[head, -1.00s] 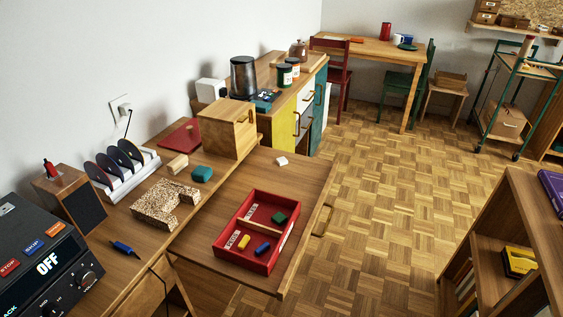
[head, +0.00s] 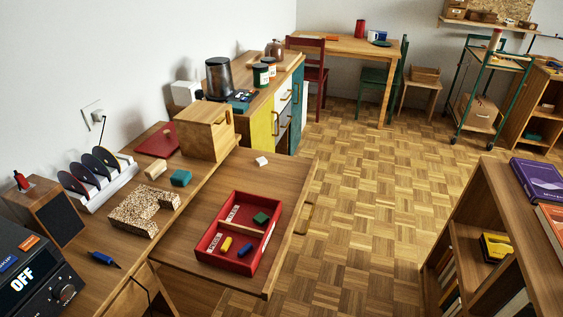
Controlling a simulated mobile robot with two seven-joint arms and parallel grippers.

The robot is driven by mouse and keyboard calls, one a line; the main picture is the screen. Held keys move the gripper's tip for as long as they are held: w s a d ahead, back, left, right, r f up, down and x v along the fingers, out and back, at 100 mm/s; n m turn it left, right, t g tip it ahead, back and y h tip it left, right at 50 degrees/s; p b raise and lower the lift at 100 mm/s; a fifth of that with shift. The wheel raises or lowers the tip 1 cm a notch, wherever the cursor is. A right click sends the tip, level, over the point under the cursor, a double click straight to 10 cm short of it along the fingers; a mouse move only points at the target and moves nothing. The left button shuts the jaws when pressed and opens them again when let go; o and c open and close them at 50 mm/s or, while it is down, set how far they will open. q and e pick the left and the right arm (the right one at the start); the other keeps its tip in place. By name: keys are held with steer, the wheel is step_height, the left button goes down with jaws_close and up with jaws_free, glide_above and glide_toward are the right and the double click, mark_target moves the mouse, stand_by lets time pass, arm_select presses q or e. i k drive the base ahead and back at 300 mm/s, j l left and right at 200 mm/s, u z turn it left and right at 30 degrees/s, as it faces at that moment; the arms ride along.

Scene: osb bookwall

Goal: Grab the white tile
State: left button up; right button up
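A small white tile (head: 261,161) lies on the wooden pull-out surface (head: 285,185), near its far edge and beyond the red tray. It lies apart from other things. Neither of my grippers shows in the head view.
A red divided tray (head: 279,228) on the same surface holds a green block (head: 260,218), a yellow piece (head: 225,245) and a blue piece (head: 244,250). A wooden box (head: 206,132), a teal block (head: 181,177) and a speckled block (head: 145,209) stand to the left. A low shelf (head: 500,232) is at right; parquet floor lies between.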

mark_target(262, 161)
steer(key=i+l+z, duration=0.1)
steer(key=i+z, duration=0.25)
steer(key=i+l+z, duration=0.1)
steer(key=z, duration=0.3)
steer(key=i, duration=1.55)
steer(key=i+u, duration=0.15)
steer(key=i, duration=0.55)
steer(key=i+l+u, duration=0.15)
steer(key=i, duration=0.55)
